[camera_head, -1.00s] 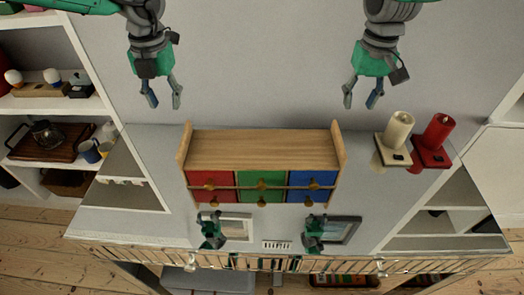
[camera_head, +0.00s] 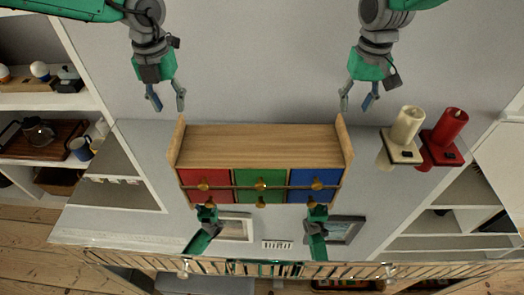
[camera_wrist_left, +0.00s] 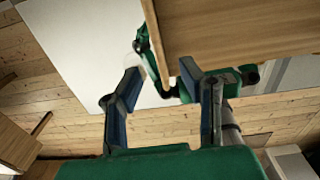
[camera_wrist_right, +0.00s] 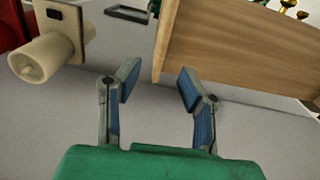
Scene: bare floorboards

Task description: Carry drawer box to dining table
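The drawer box (camera_head: 260,140) is a light wooden box with red, green and blue drawer fronts and gold knobs. It stands on a pale grey surface (camera_head: 250,85) in the head view. My left gripper (camera_head: 167,103) is open and empty, above and just left of the box's left end in the picture. My right gripper (camera_head: 355,103) is open and empty, near its right end. The box's wooden side also shows in the left wrist view (camera_wrist_left: 240,25) and, beyond the open fingers, in the right wrist view (camera_wrist_right: 235,50). I cannot make out a dining table.
Shelves with a kettle (camera_head: 38,133) and mugs (camera_head: 80,148) are at the left.

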